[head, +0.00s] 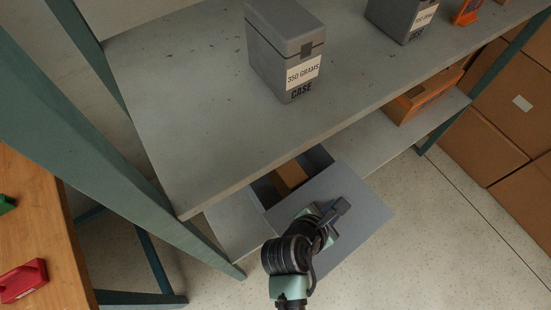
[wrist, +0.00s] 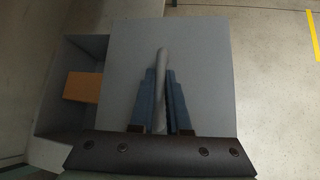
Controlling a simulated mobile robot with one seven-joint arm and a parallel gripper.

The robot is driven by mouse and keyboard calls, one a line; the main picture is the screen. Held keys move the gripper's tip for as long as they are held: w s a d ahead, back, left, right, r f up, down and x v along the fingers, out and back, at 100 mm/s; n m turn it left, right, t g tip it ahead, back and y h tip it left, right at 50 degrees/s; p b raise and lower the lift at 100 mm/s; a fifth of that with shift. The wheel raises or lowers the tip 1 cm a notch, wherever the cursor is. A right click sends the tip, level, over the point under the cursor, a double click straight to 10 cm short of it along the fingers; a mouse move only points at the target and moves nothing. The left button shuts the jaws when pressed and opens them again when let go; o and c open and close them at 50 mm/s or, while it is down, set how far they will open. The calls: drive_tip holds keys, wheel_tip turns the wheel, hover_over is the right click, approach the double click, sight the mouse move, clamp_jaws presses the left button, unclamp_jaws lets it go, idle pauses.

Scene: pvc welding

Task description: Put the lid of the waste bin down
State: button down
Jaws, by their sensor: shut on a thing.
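The lid of the waste bin (head: 364,207) is a flat grey panel, seen in the head view at the lower shelf's front edge. My gripper (head: 334,213) is shut on the lid's raised handle. In the wrist view the blue fingers of my gripper (wrist: 161,98) close on both sides of that handle, above the lid (wrist: 207,65). The grey waste bin (head: 318,158) is open behind and left of the lid. In the wrist view the bin (wrist: 85,47) shows left of the lid, partly hidden by it. I cannot tell whether lid and bin touch.
An orange-brown block (wrist: 83,87) lies inside the bin. The upper shelf (head: 190,110) overhangs the bin and holds a grey case (head: 275,60). An orange box (head: 415,100) sits farther right on the lower shelf. A green post (head: 110,150) stands left. The floor in front is clear.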

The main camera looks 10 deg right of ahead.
drive_tip(key=shift+w+d+f+m, duration=0.1)
drive_tip(key=shift+w+d+m, duration=0.15)
drive_tip(key=shift+d+m, duration=0.1)
drive_tip(key=shift+g, duration=0.3)
drive_tip(key=w+a+b, duration=0.1)
drive_tip(key=w+a, duration=0.1)
drive_tip(key=w, duration=0.3)
drive_tip(key=w+a+b, duration=0.1)
drive_tip(key=w+a, duration=0.1)
drive_tip(key=w, duration=0.3)
drive_tip(key=w+a+b, duration=0.1)
drive_tip(key=w+a, duration=0.1)
drive_tip(key=w, duration=0.4)
drive_tip(key=shift+w+a, duration=0.1)
drive_tip(key=shift+a, duration=0.25)
drive_tip(key=shift+f+b, duration=0.75)
drive_tip(key=shift+f, duration=0.8)
drive_tip(key=shift+f, duration=0.15)
drive_tip(key=shift+f, duration=0.15)
drive_tip(key=c, duration=0.9)
unclamp_jaws()
